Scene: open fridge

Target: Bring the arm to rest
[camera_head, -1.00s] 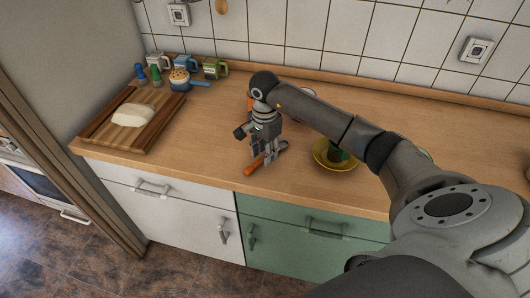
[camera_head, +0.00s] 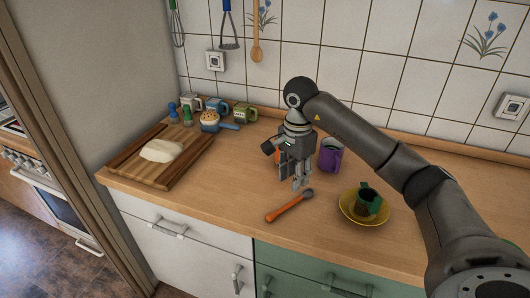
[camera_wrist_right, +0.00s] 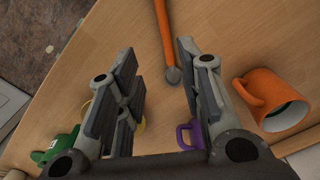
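My right gripper (camera_head: 297,182) hangs fingers-down over the wooden counter, just behind an orange-handled utensil (camera_head: 286,208) with a grey head. In the right wrist view its two fingers (camera_wrist_right: 158,55) are wide apart with nothing held between them. The utensil (camera_wrist_right: 164,32) lies on the counter beyond the fingertips there, apart from them. My right arm (camera_head: 365,130) reaches in from the right, bent at the wrist joint above the counter. My left gripper is not in view.
A purple mug (camera_head: 330,156) stands right of the gripper. An orange mug (camera_wrist_right: 268,98) is close by. A green mug (camera_head: 368,202) sits on a yellow saucer (camera_head: 378,221). A cutting board (camera_head: 130,168) with a pale lump, mugs and shakers (camera_head: 188,117) are at left.

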